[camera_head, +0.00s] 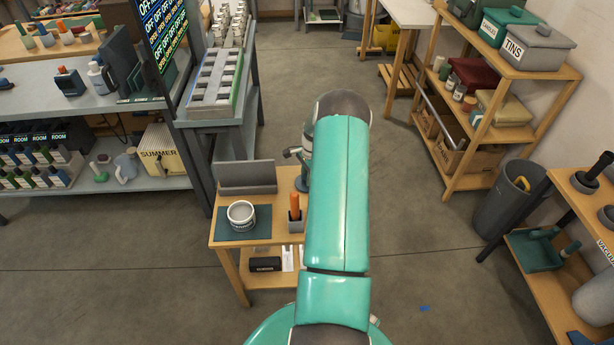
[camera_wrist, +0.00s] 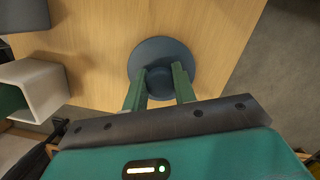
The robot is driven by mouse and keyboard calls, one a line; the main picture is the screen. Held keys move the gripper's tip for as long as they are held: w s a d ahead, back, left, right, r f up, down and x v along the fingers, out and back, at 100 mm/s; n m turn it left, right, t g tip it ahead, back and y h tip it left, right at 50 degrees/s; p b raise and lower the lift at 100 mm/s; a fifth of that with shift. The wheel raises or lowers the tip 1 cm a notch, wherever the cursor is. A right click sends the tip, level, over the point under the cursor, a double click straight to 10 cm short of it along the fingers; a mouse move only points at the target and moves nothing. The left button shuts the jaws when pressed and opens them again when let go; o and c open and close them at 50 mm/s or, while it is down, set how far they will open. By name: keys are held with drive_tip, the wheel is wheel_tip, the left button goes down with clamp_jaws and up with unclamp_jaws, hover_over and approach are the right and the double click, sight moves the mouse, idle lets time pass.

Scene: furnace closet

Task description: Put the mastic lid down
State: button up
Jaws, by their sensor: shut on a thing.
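The mastic lid (camera_wrist: 164,50) is a dark blue-grey disc with a raised knob. In the wrist view my gripper (camera_wrist: 166,76) is shut on that knob, one green finger on each side. The lid is over the pale wooden top of a small table (camera_wrist: 95,25); I cannot tell whether it touches the wood. In the head view my arm hides most of the gripper and the table's right side. The open mastic tub (camera_head: 241,215), white with a dark label, stands on a dark green mat (camera_head: 263,228) on this table (camera_head: 222,240).
A grey holder with an orange-handled tool (camera_head: 295,210) stands between mat and arm. A grey upright stand (camera_head: 246,178) is at the table's back. A workbench (camera_head: 165,112) is left, a wooden rack (camera_head: 452,183) right. Floor (camera_head: 420,255) is clear right of the arm.

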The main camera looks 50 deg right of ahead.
drive_tip(key=shift+f, duration=0.2)
drive_tip(key=shift+f, duration=0.25)
drive_tip(key=o, duration=1)
drive_tip(key=shift+o, duration=0.2)
